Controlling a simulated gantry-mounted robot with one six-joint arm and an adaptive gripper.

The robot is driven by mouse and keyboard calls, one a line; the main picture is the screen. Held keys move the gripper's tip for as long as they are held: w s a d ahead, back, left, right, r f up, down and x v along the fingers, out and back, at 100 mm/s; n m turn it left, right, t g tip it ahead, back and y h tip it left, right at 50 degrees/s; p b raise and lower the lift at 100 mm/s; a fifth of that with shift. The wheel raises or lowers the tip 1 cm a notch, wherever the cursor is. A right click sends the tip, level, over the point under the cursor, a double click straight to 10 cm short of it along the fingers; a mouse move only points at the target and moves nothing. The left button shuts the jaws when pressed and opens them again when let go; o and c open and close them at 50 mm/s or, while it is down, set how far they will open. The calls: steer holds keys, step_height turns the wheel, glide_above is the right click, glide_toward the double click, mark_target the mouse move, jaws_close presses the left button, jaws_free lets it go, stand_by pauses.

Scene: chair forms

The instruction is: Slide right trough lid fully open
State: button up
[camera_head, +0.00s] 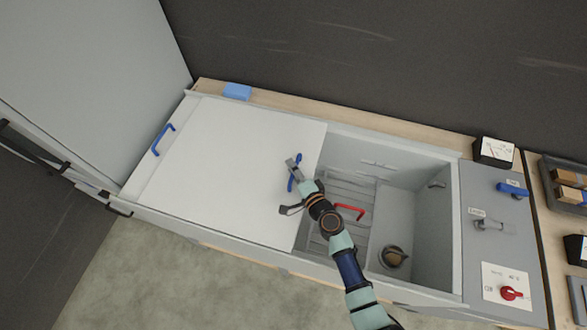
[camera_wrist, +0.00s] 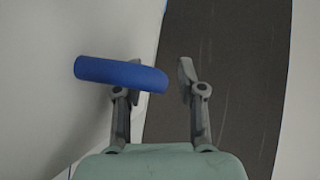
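A flat white lid panel (camera_head: 235,165) covers the left part of the trough (camera_head: 420,232), and the right part is uncovered. One blue handle (camera_head: 163,139) is at the panel's left end. Another blue handle (camera_head: 291,183) is near its right edge, partly hidden by my gripper (camera_head: 289,186). In the wrist view my gripper (camera_wrist: 160,80) is open. The blue handle (camera_wrist: 120,73) crosses over the left finger, with its end reaching into the gap. The right finger is apart from it. I cannot tell whether the left finger touches the handle.
A red handle (camera_head: 349,209) and a round drain-like part (camera_head: 394,257) are inside the uncovered trough. A control panel with a red knob (camera_head: 511,293) and a gauge (camera_head: 493,152) stand at the right. A blue block (camera_head: 237,91) lies on the back ledge.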

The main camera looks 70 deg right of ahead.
steer(key=v, duration=1.2)
stand_by(0.3)
